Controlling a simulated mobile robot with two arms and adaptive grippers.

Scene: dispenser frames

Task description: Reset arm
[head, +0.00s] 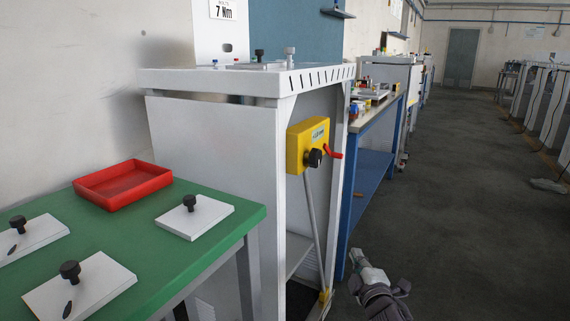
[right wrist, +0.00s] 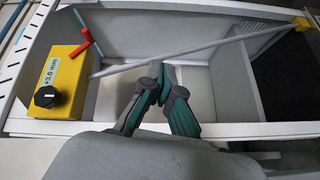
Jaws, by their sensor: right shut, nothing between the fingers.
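My right gripper (head: 359,258) is low at the right of the white cabinet in the head view, over the dark floor. In the right wrist view its two dark fingers (right wrist: 162,72) are closed together, empty. The yellow box (head: 301,151), with a black knob and a red lever (head: 336,154), is fixed on the cabinet's side. In the right wrist view, the yellow box (right wrist: 58,84) reads "+3.0 mm" and sits left of the fingers. A grey rod (right wrist: 190,53) runs from near the box to a yellow piece (right wrist: 300,23). The left gripper is out of view.
A green table (head: 150,250) at left holds a red tray (head: 110,192) and several white plates with black knobs (head: 194,218). The white cabinet (head: 215,135) stands beyond it, then a blue bench (head: 372,170). The floor (head: 470,220) at right is mostly clear.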

